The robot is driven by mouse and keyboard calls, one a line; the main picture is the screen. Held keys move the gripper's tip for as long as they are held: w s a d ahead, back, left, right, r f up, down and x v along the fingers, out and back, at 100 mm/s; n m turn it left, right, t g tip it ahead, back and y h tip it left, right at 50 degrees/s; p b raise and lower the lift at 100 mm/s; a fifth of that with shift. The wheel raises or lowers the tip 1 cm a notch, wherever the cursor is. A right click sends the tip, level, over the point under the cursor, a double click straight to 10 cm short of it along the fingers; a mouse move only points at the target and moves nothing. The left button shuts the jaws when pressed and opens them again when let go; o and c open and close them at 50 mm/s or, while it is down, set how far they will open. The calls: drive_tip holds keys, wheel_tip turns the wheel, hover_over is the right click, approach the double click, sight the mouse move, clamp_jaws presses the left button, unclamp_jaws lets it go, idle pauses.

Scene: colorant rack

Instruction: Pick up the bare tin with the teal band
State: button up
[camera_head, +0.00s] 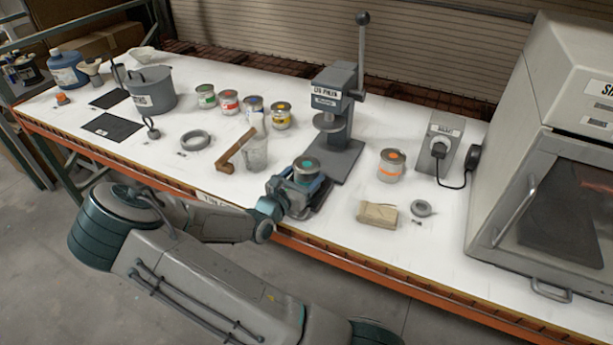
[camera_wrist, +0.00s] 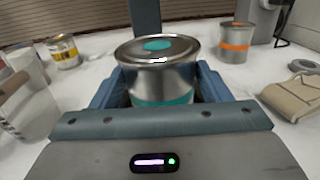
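The bare metal tin with the teal band (camera_head: 306,168) stands upright near the table's front edge, in front of the lever press. In the wrist view the tin (camera_wrist: 160,75) is in the middle, with a teal spot on its lid and a teal band low on its side. My gripper (camera_head: 303,186) is level with it, with one blue finger on each side of the tin. In the wrist view my gripper (camera_wrist: 160,95) is around the tin's lower part. I cannot tell whether the fingers press on it. The tin's base is hidden by my gripper.
The lever press (camera_head: 338,110) stands just behind the tin. A tin with an orange band (camera_head: 391,166) is to the right, beyond a tan packet (camera_head: 377,213). A clear beaker (camera_head: 254,153) is to the left. Several labelled tins stand further back left.

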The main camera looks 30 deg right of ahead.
sight(304, 167)
drive_tip(key=c, duration=0.7)
drive_tip(key=shift+r, duration=0.25)
drive_tip(key=shift+r+b, duration=0.4)
drive_tip(key=shift+r, duration=1.45)
drive_tip(key=s+d+r+b, duration=0.1)
drive_tip(key=s+d+r, duration=0.5)
drive_tip(key=s, duration=0.3)
drive_tip(key=shift+r, duration=0.35)
